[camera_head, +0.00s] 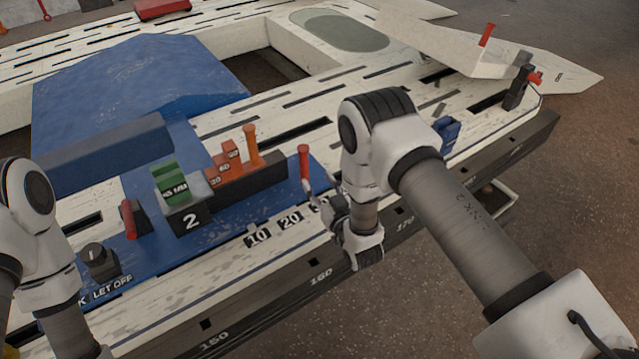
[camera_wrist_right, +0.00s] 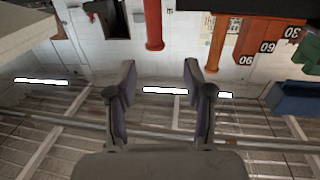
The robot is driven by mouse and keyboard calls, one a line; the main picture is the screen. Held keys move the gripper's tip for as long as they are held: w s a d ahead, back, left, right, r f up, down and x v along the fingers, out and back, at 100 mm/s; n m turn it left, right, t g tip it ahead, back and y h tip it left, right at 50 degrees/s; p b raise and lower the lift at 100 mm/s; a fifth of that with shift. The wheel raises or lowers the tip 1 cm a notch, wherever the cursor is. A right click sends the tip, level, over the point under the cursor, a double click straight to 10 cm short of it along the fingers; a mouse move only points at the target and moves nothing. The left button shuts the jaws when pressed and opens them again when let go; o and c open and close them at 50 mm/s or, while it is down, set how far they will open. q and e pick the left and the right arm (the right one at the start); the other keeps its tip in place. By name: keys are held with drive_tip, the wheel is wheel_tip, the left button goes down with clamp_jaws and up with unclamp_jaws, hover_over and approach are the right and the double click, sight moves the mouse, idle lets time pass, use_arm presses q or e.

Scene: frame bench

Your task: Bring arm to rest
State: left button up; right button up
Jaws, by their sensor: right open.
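My right arm (camera_head: 470,235) reaches in from the lower right of the head view and bends over the bench's front edge. My right gripper (camera_head: 322,196) is near the front edge, close to an upright red-handled lever (camera_head: 304,160). In the right wrist view the two dark fingers (camera_wrist_right: 160,85) stand apart with nothing between them. A red post (camera_wrist_right: 153,25) shows beyond them, apart from the fingertips. My left arm (camera_head: 35,225) shows at the left edge of the head view; its gripper is out of frame.
The slotted white bench (camera_head: 285,98) holds a blue cover (camera_head: 130,75), a green block (camera_head: 172,180) on a stand marked 2, orange stepped blocks (camera_head: 225,165), a short red lever (camera_head: 128,218) and a blue clamp (camera_head: 447,130). Open floor (camera_head: 400,310) lies in front.

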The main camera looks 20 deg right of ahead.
idle(0.3)
drive_tip(key=s+d+f+m+g+h, duration=0.1)
drive_tip(key=s+d+f+g, duration=0.2)
drive_tip(key=s+f+g, duration=0.45)
drive_tip(key=s+d+f+m+g+h, duration=0.1)
drive_tip(key=s+d+f+g, duration=0.2)
drive_tip(key=s, duration=0.7)
drive_tip(key=s+f+g, duration=0.2)
drive_tip(key=s+g, duration=0.1)
drive_tip(key=s, duration=0.6)
drive_tip(key=s+f+g, duration=0.2)
drive_tip(key=s+g, duration=0.2)
drive_tip(key=s, duration=0.5)
wheel_tip(320, 180, up, 27)
drive_tip(key=s+p, duration=0.1)
drive_tip(key=p, duration=2.5)
drive_tip(key=shift+s+a+p, duration=0.1)
drive_tip(key=shift+a+p, duration=0.05)
drive_tip(key=shift+p, duration=0.15)
